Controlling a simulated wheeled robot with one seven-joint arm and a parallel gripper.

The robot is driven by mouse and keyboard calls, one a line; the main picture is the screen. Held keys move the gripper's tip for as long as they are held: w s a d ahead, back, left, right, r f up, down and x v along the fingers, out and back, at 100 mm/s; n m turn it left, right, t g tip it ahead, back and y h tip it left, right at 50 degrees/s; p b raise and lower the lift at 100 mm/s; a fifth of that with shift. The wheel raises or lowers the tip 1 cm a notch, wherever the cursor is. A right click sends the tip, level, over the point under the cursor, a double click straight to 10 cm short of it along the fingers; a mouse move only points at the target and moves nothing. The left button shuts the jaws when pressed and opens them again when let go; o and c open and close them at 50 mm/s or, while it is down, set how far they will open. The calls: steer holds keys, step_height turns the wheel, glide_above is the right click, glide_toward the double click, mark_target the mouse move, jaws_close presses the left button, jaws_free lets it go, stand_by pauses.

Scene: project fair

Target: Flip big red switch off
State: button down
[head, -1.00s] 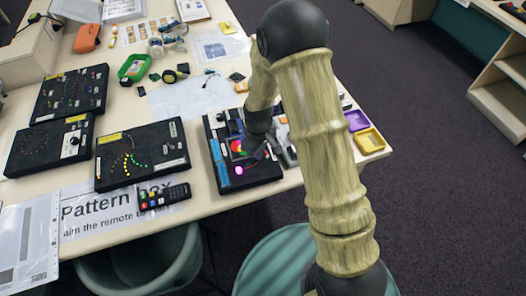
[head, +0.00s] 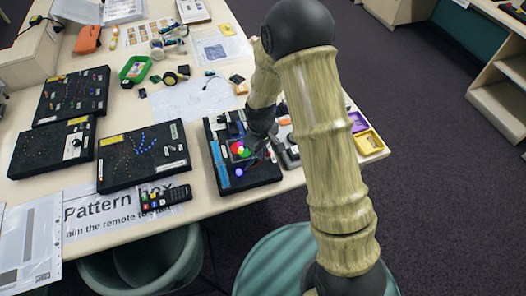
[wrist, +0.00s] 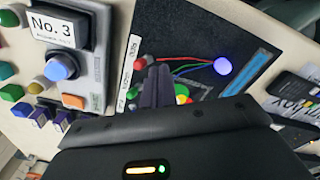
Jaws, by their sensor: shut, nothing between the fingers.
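My gripper (wrist: 158,88) is shut and empty, its dark fingertips low over a black panel (wrist: 200,25) in the wrist view. A small red part (wrist: 141,63), probably the red switch, sits just beyond the fingertips at a white label strip (wrist: 130,70). I cannot tell whether they touch, or which way it is set. Coloured wires run from near it to a glowing blue-violet light (wrist: 222,66). In the head view my gripper (head: 262,150) is over the right side of the black panel (head: 262,182), and hides the red part there.
A red, green and yellow piece (wrist: 183,94) is partly hidden by my gripper. Pattern boards (head: 150,172) and a remote (head: 165,196) lie left of the panel. Yellow tray (head: 368,142) is right.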

mark_target(260, 160)
steer(key=r+p, duration=0.2)
steer(key=r, duration=0.1)
steer(key=r+p, duration=0.1)
steer(key=r, duration=0.1)
steer(key=shift+a, duration=0.25)
stand_by(0.6)
steer(key=s+d+r+m+t+b, duration=0.2)
steer(key=s+d+r+m, duration=0.7)
steer(key=s+d+r, duration=0.3)
steer(key=shift+s+d+r+t, duration=0.3)
steer(key=shift+s+r, duration=0.1)
steer(key=shift+r, duration=0.25)
steer(key=shift+w, duration=0.1)
stand_by(0.7)
